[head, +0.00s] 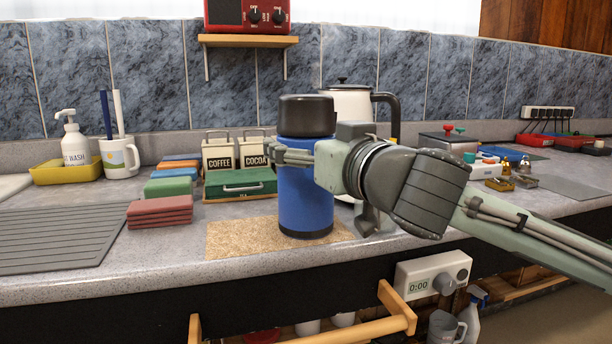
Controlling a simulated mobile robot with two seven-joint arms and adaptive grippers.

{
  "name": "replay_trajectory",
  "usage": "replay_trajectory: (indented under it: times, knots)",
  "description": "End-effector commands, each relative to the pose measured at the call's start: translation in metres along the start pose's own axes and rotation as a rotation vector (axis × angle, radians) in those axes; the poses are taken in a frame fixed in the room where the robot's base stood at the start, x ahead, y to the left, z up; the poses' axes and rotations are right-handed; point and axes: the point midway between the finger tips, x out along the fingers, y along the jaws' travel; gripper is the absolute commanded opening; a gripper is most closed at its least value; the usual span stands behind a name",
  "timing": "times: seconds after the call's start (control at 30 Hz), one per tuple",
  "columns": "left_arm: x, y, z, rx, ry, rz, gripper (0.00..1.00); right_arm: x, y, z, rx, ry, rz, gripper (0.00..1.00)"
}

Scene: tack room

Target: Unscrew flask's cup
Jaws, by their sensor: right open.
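A tall blue flask (305,205) stands upright on a tan cork mat (232,238) on the counter. Its black cup (307,115) sits on top. My right gripper (292,152) comes in from the right, with its fingers level with the top of the blue body, just below the cup. The fingers are open and cross the front of the flask; whether they touch it I cannot tell. The far side of the flask is hidden. My left gripper is not in view.
A white kettle (349,102) stands close behind the flask. A green box (240,184) and coffee and cocoa tins (219,154) are left of it, with stacked red pads (160,211) farther left. A wooden rail (362,329) runs below the counter edge.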

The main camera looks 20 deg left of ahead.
Motion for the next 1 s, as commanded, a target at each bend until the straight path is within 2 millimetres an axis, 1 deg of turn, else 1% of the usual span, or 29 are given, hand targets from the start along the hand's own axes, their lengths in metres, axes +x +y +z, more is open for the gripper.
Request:
replay_trajectory:
  times: [0.07,0.1,0.6,0.67,0.9,1.0]
  knots:
    - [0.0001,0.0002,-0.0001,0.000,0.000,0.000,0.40,-0.0003,0.0000,0.0001,0.000,0.000,0.000,0.84]
    - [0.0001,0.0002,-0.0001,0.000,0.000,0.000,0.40,-0.0003,0.0000,0.0001,0.000,0.000,0.000,0.82]
    - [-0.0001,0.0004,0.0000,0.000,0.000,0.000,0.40,-0.0006,0.0001,0.0001,0.000,0.000,0.000,0.20]
    - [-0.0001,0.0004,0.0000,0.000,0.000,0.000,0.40,-0.0006,0.0001,0.0001,0.000,0.000,0.000,0.13]
    - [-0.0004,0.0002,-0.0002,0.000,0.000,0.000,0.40,-0.0008,0.0001,-0.0023,-0.001,0.003,0.000,0.13]
    - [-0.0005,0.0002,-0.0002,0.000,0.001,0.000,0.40,-0.0007,0.0001,-0.0062,-0.001,0.004,0.000,0.13]
